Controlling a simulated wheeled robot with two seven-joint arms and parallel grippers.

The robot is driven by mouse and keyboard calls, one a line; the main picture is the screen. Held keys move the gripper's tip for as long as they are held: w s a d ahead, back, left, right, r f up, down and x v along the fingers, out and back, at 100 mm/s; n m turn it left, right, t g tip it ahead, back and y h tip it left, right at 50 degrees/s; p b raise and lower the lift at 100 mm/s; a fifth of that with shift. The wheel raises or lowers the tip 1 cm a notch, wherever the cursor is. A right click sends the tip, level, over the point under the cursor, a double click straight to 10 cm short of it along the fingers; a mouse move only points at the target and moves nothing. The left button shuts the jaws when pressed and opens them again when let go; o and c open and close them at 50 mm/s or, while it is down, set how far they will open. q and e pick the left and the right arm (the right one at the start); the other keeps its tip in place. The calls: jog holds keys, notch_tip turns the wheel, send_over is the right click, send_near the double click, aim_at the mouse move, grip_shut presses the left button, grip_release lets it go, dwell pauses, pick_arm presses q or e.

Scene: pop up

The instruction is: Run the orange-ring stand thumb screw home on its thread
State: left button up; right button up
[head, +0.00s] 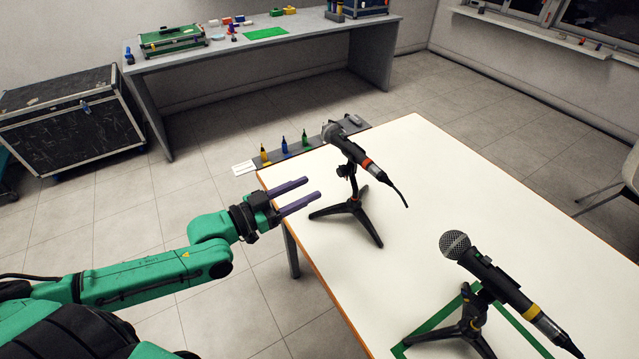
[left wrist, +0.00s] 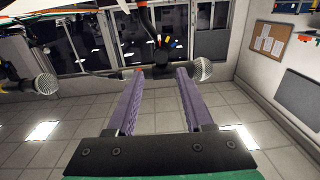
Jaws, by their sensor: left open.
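The orange-ring stand (head: 357,207) stands upright on the white table's far left part, holding a tilted microphone (head: 345,146) with an orange-red ring (head: 366,163). The dark joint below its clip (head: 345,171) is where a thumb screw would show; the screw is too small to tell apart. My left gripper (head: 306,190) is open and empty, its purple fingers pointing right toward the stand, left of it and apart from it. In the left wrist view, which looks upside down, the stand's dark joint (left wrist: 161,56) appears between and beyond the fingertips. My right gripper is not in view.
A yellow-ring microphone (head: 497,277) on a second stand (head: 470,333) stands at the near right inside a green outline (head: 424,327). The white table (head: 455,180) is clear between the stands. Small coloured bottles (head: 284,145) stand on a grey strip beyond its left edge.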

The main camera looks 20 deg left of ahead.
aim_at(339, 174)
pick_arm(q)
jog(key=b+x, duration=0.2)
jog(key=x, duration=0.6)
jog(key=shift+a+r, duration=0.1)
jog(key=shift+r, duration=0.05)
jog(key=shift+w+d, duration=0.2)
jog(key=shift+c, duration=1)
grip_shut()
jog(key=n, duration=1.4)
jog(key=shift+n, duration=0.4)
jog(key=n, duration=0.9)
jog(key=shift+s+n, duration=0.1)
jog(key=shift+n, duration=0.2)
jog(key=n, duration=1)
jog(key=shift+n, duration=0.3)
jog(key=shift+o, duration=2.1)
grip_release()
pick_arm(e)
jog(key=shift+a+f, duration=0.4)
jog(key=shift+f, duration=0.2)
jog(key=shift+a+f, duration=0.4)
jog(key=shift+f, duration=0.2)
